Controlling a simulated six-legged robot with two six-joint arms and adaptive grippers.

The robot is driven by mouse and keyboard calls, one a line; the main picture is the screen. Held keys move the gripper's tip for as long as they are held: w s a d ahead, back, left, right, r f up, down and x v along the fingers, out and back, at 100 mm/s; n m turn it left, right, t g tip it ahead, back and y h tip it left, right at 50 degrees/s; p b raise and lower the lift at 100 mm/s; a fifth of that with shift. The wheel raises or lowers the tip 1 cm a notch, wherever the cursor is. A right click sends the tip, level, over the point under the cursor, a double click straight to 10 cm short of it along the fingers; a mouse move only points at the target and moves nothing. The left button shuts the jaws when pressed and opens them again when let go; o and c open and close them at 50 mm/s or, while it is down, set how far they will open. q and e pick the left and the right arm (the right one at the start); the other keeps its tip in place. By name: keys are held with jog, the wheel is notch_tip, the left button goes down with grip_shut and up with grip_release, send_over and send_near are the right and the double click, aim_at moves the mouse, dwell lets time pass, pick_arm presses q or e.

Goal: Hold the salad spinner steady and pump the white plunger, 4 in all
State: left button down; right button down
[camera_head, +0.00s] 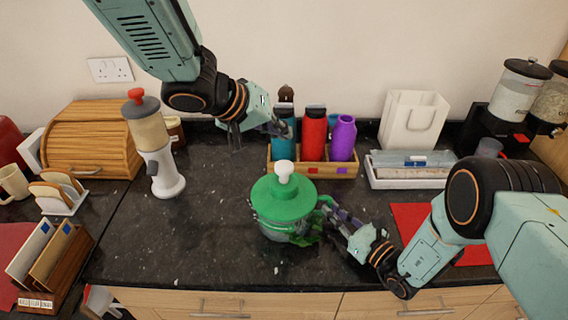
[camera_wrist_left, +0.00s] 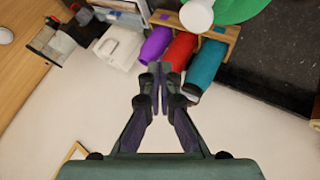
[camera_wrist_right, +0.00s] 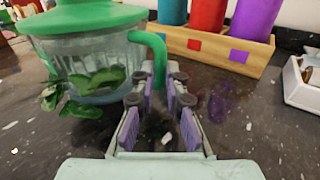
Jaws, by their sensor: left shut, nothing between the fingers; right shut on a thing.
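The salad spinner (camera_head: 283,206) stands upright on the dark counter, with a green lid, a clear bowl and leaves showing inside. Its white plunger knob (camera_head: 284,170) stands up from the lid's centre. In the right wrist view the bowl (camera_wrist_right: 95,68) has a green side handle (camera_wrist_right: 152,48). My right gripper (camera_head: 327,212) is shut on this handle at the spinner's right side. My left gripper (camera_head: 286,133) is shut and empty, above and behind the spinner, near the bottles. In the left wrist view the plunger knob (camera_wrist_left: 197,15) shows beyond its shut fingers (camera_wrist_left: 160,70).
A wooden rack (camera_head: 283,169) with teal, red and purple bottles stands behind the spinner. A white dispenser (camera_head: 160,170) and bread box (camera_head: 92,140) are to the left. A white tray (camera_head: 408,183) and red mat (camera_head: 410,216) lie to the right.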

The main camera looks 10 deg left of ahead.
aim_at(281, 166)
pick_arm(q)
notch_tip(281, 166, up, 4)
jog(key=shift+f, duration=0.1)
jog(key=shift+f, duration=0.15)
jog(key=shift+f, duration=4.3)
jog(key=shift+f, duration=0.15)
jog(key=shift+f, duration=0.3)
